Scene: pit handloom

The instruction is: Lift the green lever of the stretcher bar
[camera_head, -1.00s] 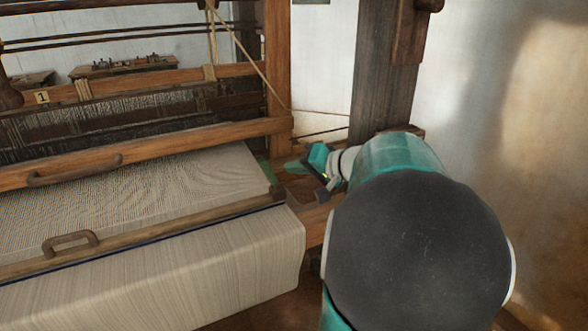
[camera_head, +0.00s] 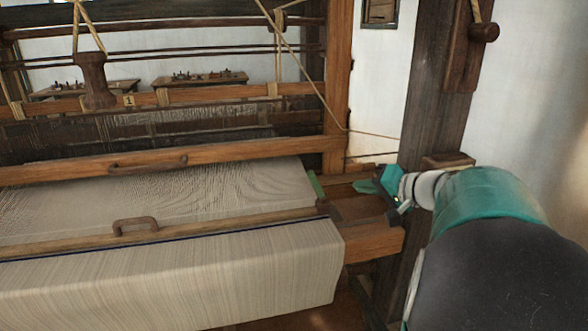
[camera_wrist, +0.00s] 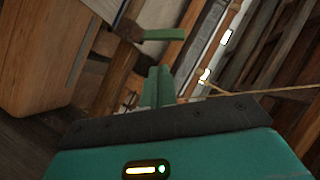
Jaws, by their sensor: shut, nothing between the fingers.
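The green lever (camera_head: 315,186) is a narrow strip at the right edge of the woven cloth, by the loom's right side. In the wrist view the lever (camera_wrist: 163,34) sticks out flat beyond the fingers. A wooden bar with a curved handle (camera_head: 135,226) crosses the cloth; I cannot tell whether it is the stretcher bar. My gripper (camera_head: 364,186) is right of the lever, apart from it, pointing left. Its green fingers, also in the wrist view (camera_wrist: 158,85), are shut together and empty. The lever's join to the bar is unclear.
The loom's upright post (camera_head: 338,85) stands behind the lever. A dark post (camera_head: 432,90) stands behind my gripper. A wooden side beam (camera_head: 372,242) runs below it. A thin cord (camera_head: 375,134) stretches above. The cloth (camera_head: 180,275) hangs over the front.

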